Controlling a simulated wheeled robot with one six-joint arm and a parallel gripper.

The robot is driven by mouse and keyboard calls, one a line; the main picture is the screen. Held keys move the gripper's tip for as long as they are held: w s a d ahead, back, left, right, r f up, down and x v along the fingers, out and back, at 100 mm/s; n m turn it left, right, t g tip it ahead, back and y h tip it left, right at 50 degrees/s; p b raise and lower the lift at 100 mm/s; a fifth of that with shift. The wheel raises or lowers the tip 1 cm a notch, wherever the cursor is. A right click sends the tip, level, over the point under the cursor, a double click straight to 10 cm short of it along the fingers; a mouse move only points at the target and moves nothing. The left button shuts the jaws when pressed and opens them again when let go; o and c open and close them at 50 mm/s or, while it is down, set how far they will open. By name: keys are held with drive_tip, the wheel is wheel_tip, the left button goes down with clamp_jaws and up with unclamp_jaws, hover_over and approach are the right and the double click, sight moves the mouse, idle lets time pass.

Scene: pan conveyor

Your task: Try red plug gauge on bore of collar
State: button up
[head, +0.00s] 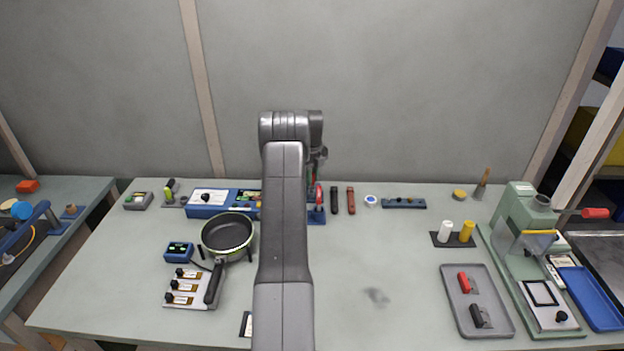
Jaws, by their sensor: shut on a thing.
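My arm reaches away from me up the middle of the head view, and its end bends down on the far side. My gripper (317,177) shows only as a narrow strip right of the arm. It is shut on what looks like the red plug gauge (319,193), a slim red piece just above a blue block (317,217) at the back of the table. A bit of green shows beside it. The arm hides most of the jaws, and I cannot tell whether the gauge touches the block. I cannot make out the collar for certain.
A black pan (227,235) stands left of my arm. A dark bar (335,200), a brown-red bar (351,200) and a small white-and-blue round piece (370,201) lie right of the gripper. A grey tray (495,328) and a green machine (515,218) stand at right. The middle-right table is clear.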

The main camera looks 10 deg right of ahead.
drive_tip(key=shift+r+p, duration=1.25)
drive_tip(key=shift+r, duration=1.45)
drive_tip(key=shift+r, duration=0.1)
